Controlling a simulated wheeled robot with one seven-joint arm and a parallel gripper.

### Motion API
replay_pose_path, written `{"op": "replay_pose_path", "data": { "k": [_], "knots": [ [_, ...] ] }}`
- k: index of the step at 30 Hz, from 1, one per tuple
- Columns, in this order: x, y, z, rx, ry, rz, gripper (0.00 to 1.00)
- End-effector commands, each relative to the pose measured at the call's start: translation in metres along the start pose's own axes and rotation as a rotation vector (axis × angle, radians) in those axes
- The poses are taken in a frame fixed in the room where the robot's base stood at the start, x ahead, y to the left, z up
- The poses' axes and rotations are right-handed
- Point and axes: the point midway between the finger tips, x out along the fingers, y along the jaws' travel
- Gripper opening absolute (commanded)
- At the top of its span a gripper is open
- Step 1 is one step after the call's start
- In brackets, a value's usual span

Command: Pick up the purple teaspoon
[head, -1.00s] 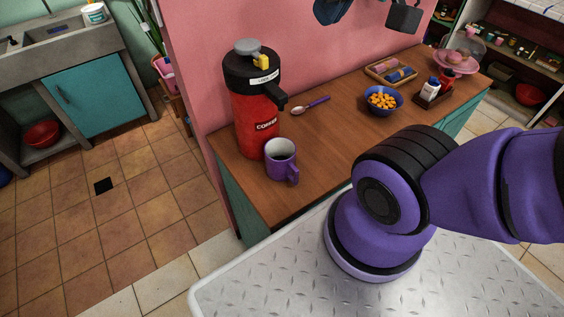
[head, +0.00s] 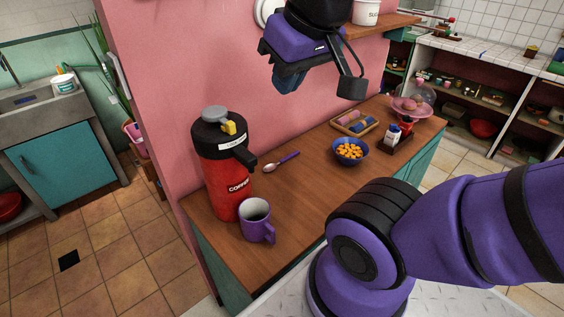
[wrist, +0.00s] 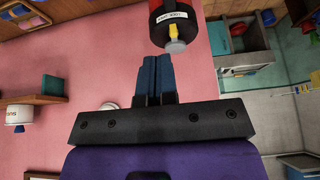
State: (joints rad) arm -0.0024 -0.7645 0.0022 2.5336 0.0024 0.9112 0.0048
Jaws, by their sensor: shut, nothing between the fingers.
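The purple teaspoon (head: 288,158) lies on the wooden counter (head: 300,205), to the right of the red coffee urn (head: 222,175). Its bowl end is pale and points left; its purple handle points right. My gripper (head: 290,78) is raised high above the counter, in front of the pink wall and well apart from the spoon. In the wrist view, its dark blue fingers (wrist: 155,68) are together with nothing between them. The urn's top shows just beyond the fingertips there. I cannot make out the spoon in the wrist view.
A purple mug (head: 254,218) stands in front of the urn. A blue bowl of orange pieces (head: 350,151), a wooden tray (head: 354,123) and a condiment holder (head: 395,141) stand to the right. Counter around the spoon's handle is clear.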

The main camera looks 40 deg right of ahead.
Motion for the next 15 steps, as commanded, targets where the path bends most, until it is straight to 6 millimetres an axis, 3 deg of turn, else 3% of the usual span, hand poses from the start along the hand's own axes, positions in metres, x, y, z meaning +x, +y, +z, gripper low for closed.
{"op": "replay_pose_path", "data": {
  "k": [1, 6, 15],
  "knots": [
    [0.0, 0.0, 0.0, 0.0, 0.0, 0.0, 0.07],
    [0.005, 0.003, -0.009, 0.036, -0.014, -0.001, 0.46],
    [0.046, 0.026, -0.064, 0.294, -0.096, 0.007, 0.46]
  ]
}}
